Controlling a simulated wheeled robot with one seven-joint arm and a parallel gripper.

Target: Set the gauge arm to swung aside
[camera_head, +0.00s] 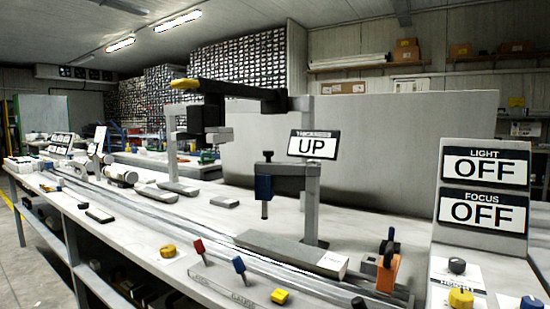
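A dark horizontal arm with a yellow end (235,92) reaches left over the bench from a grey upright post (312,200). A dark block hangs under its left part. Lower on the post, a shorter grey bracket carries a blue gauge head (264,187) with a thin probe pointing down, above and left of a long grey block (290,252). A sign (313,145) on the post reads THICKNESS UP. I cannot tell for certain which of the two arms is the gauge arm. My gripper is not in view.
A front panel has a red lever (199,247), a blue lever (239,265) and a yellow knob (280,297). An orange and black device (388,268) stands right of the block. A sign panel (485,190) reads LIGHT OFF, FOCUS OFF. Other instruments line the bench leftward.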

